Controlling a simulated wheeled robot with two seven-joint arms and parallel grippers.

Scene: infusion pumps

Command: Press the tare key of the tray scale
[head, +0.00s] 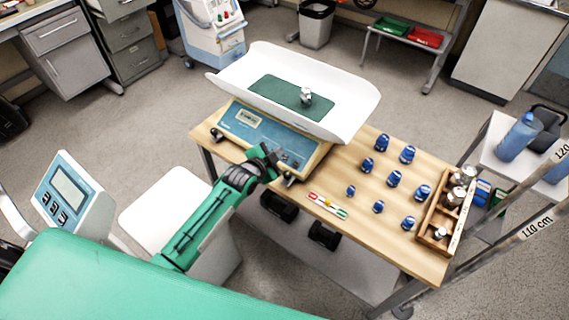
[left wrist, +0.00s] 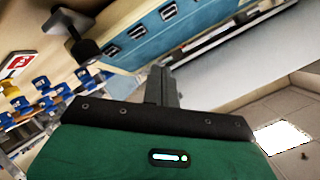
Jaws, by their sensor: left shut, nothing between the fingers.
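The tray scale (head: 262,126) stands on the wooden table, with a blue front panel, a small display (head: 250,117) and dark keys (head: 291,161) at the panel's lower right. Its panel and several dark keys (left wrist: 138,31) also show in the left wrist view. The tare key's label is not readable. My left gripper (head: 268,157) is shut and empty, just in front of the panel near the keys, and it hides part of the panel. Its shut fingers (left wrist: 161,86) lie below the panel in the left wrist view; contact cannot be told. My right gripper is not in view.
A white tray (head: 225,80) with a green mat and a small metal weight (head: 306,97) tops the scale. Several blue-capped weights (head: 394,178) and a wooden box (head: 436,215) stand on the table's right. A coloured level strip (head: 327,206) lies near the front edge.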

